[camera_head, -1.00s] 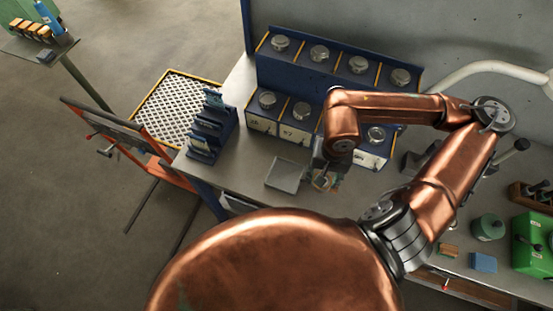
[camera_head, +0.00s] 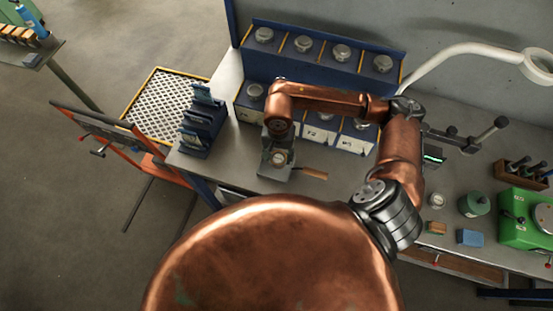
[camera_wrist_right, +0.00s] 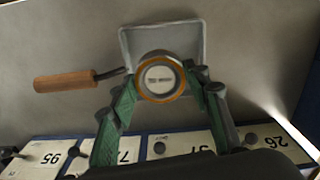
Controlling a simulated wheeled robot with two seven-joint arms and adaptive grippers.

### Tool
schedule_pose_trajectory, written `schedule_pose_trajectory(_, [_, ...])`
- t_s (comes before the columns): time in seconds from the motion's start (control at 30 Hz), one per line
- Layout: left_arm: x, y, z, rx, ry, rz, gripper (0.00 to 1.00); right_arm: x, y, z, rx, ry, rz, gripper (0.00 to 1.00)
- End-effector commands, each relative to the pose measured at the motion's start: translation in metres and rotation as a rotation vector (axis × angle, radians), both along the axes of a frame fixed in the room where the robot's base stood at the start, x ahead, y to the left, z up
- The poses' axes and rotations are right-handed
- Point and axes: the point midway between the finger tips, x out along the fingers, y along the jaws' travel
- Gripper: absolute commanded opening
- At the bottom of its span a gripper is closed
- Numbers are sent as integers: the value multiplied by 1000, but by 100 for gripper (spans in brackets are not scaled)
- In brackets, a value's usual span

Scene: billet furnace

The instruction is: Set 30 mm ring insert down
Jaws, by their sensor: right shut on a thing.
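The ring insert (camera_wrist_right: 161,78) is a round piece with a pale labelled face and an orange-brown rim. It also shows small in the head view (camera_head: 279,158). My right gripper (camera_wrist_right: 160,82) is shut on it, with a green finger at each side of the rim. In the wrist view the insert overlaps a shallow grey tray (camera_wrist_right: 185,38) on the bench; it also shows in the head view (camera_head: 268,172). I cannot tell whether the insert touches the tray. My left gripper is not in view.
Blue numbered bins (camera_head: 319,134) stand behind. A blue rack (camera_head: 203,125) is at the left. A green container (camera_head: 474,204) and blue block (camera_head: 470,238) stand right. Bench is clear right of the handle.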

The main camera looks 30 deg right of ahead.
Motion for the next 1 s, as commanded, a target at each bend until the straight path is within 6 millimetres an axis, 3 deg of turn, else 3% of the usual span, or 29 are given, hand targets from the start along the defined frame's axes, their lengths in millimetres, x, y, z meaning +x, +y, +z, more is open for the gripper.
schedule_pose_trajectory(0.23, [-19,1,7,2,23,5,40,6,4,-26,2,4,0,0])
schedule_pose_trajectory(0.4, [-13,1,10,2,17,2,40,7,4,-39,1,-1,1,0])
schedule_pose_trajectory(0.8, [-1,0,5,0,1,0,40,7,3,-44,1,-1,2,0])
schedule_pose_trajectory(0.83, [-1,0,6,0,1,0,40,7,3,-43,0,1,1,46])
schedule_pose_trajectory(1.0, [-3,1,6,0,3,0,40,7,3,-43,0,0,1,57])
